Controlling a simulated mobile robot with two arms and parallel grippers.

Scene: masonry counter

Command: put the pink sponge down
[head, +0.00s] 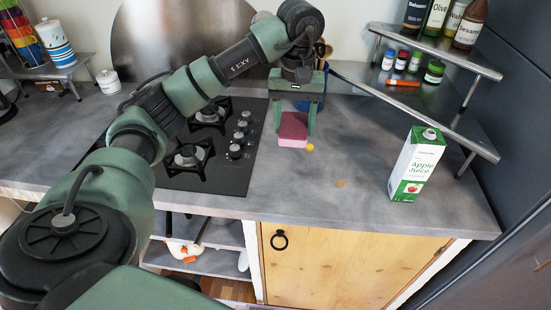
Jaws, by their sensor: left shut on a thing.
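The pink sponge (293,128) is a small block with a paler lower face, in the middle of the head view, over the grey counter to the right of the hob. My left gripper (294,126) points down from above and is shut on it, one green finger on each side. I cannot tell whether the sponge touches the counter. My right gripper is not in view.
A green and white apple juice carton (415,164) stands upright on the counter (330,195) at the right. A tiny yellow thing (309,147) lies beside the sponge. The black gas hob (233,178) is at the left. A corner shelf (447,52) holds bottles and jars. The front counter is mostly clear.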

